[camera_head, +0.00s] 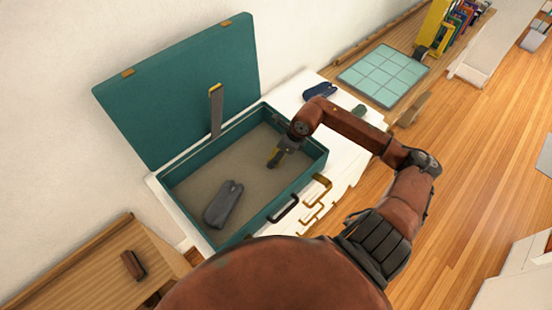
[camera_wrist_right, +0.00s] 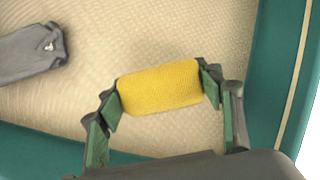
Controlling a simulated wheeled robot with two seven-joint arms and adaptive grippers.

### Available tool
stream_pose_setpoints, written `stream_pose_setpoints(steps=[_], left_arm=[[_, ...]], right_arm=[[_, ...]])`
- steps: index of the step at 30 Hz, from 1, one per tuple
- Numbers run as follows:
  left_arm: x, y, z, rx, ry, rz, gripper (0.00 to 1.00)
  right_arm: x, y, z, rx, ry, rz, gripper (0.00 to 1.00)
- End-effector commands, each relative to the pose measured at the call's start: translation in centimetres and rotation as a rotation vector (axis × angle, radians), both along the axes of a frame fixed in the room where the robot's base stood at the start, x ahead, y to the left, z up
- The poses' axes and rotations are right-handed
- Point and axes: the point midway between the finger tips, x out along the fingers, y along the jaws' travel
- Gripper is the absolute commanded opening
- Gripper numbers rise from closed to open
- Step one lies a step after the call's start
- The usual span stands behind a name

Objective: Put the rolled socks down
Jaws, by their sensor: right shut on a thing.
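The rolled socks (camera_wrist_right: 160,87) are a yellow bundle in the right wrist view. My right gripper (camera_wrist_right: 160,90) is shut on them, with a green-padded finger at each end. My left gripper is not in view.
A grey folded item (camera_head: 222,204) lies in the suitcase's near left part. The raised lid (camera_head: 180,85) stands at the back. A dark blue item (camera_head: 320,91) and a green item (camera_head: 359,110) lie on the white top beyond. The suitcase floor's middle is bare.

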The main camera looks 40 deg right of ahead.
Motion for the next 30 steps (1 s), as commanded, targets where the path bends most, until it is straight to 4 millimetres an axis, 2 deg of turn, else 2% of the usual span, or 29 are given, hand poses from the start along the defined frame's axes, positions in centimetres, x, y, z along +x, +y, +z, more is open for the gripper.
stream_pose_setpoints(steps=[1,7,19,20,27,30], left_arm=[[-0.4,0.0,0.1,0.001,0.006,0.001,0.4],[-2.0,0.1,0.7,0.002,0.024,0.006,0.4],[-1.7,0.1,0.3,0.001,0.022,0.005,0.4],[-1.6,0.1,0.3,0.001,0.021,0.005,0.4],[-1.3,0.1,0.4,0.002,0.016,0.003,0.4],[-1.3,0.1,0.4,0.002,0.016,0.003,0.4]], right_arm=[[0.5,-0.1,-0.6,0.004,0.001,-0.002,0.39],[0.3,0.0,-3.1,0.003,-0.001,-0.001,0.39],[0.3,-0.1,-3.8,0.0,0.0,0.0,0.39],[0.2,-0.1,-3.8,0.0,0.001,0.0,0.61],[0.3,-0.1,-3.7,0.0,0.0,0.0,0.78],[0.3,-0.1,-3.7,0.0,0.0,0.0,0.78]])
